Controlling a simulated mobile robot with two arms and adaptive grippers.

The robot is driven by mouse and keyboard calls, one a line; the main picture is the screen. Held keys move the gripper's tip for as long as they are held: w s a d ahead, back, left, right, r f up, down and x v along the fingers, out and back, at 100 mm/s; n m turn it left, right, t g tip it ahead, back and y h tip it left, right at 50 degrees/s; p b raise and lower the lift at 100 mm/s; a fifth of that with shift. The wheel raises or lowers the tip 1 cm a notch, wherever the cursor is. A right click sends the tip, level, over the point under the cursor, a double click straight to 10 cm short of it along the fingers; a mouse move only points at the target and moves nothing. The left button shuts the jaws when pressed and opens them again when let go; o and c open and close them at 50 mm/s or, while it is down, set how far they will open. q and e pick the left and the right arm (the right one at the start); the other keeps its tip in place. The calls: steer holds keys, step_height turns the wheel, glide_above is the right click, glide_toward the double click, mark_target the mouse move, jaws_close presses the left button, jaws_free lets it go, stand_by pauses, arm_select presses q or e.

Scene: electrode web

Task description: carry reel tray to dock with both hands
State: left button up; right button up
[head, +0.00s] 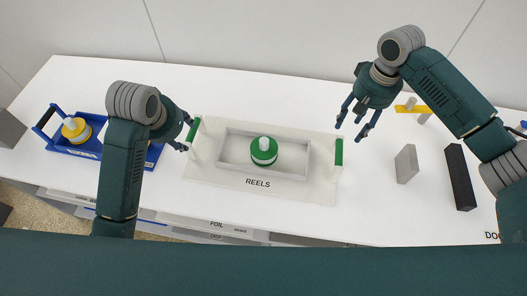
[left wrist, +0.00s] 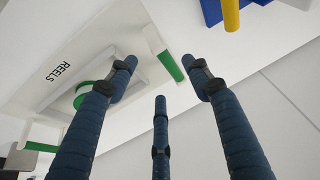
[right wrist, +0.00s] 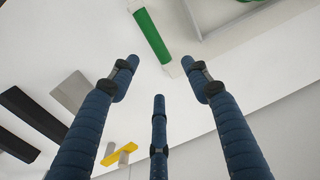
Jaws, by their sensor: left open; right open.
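The reel tray (head: 210,165) is a pale flat tray marked REELS, lying on the white table, with a raised grey rim around a green and white reel (head: 264,152). It has a green left handle (head: 193,130) and a green right handle (head: 339,152). My left gripper (head: 186,135) is open beside the left handle, which shows between its fingers in the left wrist view (left wrist: 171,66). My right gripper (head: 351,129) is open above and just beyond the right handle, which also shows in the right wrist view (right wrist: 152,36). Neither gripper visibly holds anything. A partly cut-off "DOC" label (head: 492,236) is at the right.
A blue tray (head: 60,147) with a yellow reel (head: 76,130) stands at the left, partly behind my left arm. Right of the reel tray are a grey block (head: 406,164), a long black block (head: 459,178) and a yellow bar (head: 408,109). The table behind the tray is clear.

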mark_target(190, 139)
arm_select(q)
steer(key=x, duration=1)
steer(key=shift+w+d, duration=0.1)
steer(key=shift+d, duration=0.05)
arm_select(e)
steer(key=f, duration=1)
steer(key=shift+w+a, duration=0.2)
steer(key=shift+a, duration=0.1)
arm_select(q)
steer(key=shift+w+f, duration=0.4)
steer(key=shift+f, duration=0.15)
arm_select(e)
steer(key=shift+w+f, duration=0.15)
steer(key=shift+f, duration=0.45)
arm_select(q)
steer(key=shift+s, duration=0.1)
steer(key=shift+c, duration=0.8)
arm_select(e)
steer(key=shift+c, duration=0.7)
arm_select(q)
jaws_close()
arm_select(e)
jaws_close()
